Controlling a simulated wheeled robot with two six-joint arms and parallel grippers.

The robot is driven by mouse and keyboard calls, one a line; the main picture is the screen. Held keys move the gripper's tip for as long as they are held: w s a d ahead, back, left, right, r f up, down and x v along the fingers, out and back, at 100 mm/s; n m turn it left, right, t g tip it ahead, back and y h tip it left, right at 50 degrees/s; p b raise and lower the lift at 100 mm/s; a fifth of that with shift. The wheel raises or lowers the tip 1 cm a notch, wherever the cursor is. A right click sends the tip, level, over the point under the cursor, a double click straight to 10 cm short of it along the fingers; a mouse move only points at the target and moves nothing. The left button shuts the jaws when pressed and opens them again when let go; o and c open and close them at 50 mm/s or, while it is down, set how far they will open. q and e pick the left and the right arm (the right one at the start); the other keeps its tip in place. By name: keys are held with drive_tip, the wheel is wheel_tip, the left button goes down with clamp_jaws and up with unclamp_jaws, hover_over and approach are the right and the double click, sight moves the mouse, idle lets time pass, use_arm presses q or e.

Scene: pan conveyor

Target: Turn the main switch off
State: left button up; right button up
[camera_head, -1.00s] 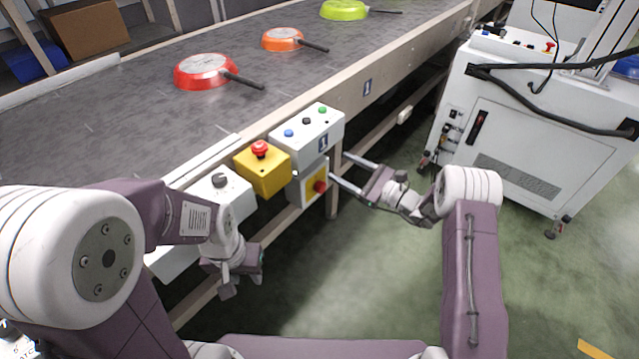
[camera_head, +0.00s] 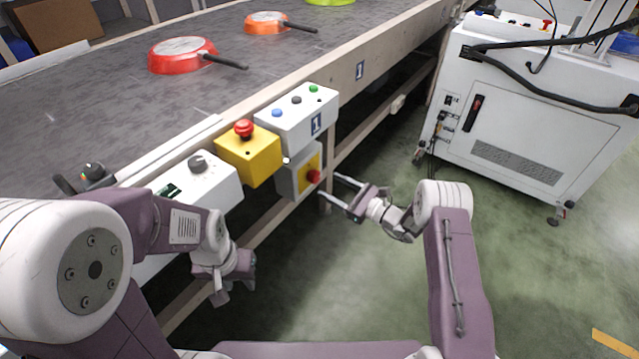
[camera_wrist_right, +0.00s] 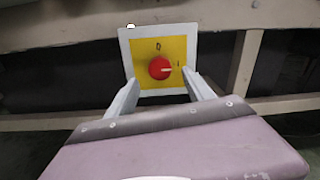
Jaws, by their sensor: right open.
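The main switch is a red rotary knob (camera_head: 313,176) on a yellow plate of a grey box (camera_head: 298,180) under the conveyor's edge. In the right wrist view the red knob (camera_wrist_right: 159,68) has a white mark pointing right toward the "I", with "0" at the top of the yellow plate (camera_wrist_right: 145,50). My right gripper (camera_head: 335,188) is open, its fingers pointing at the box. In the right wrist view its fingers (camera_wrist_right: 160,90) stand either side of the knob, apart from it. My left gripper (camera_head: 232,285) hangs low at the left; its jaws are unclear.
A yellow box with a red emergency button (camera_head: 244,129), a white button box (camera_head: 296,115) and a grey-knob box (camera_head: 198,165) line the conveyor (camera_head: 100,105). Pans, including a red one (camera_head: 183,56), lie on the belt. A white cabinet (camera_head: 530,120) stands right. Green floor (camera_head: 370,290) is open.

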sight(317, 179)
drive_tip(key=b+x, duration=0.1)
drive_tip(key=x, duration=0.3)
drive_tip(key=shift+w+a+f+b, duration=0.15)
drive_tip(key=shift+w+a+b, duration=0.1)
drive_tip(key=shift+a+b, duration=0.05)
drive_tip(key=shift+w+a, duration=0.25)
drive_tip(key=shift+a, duration=0.05)
clamp_jaws()
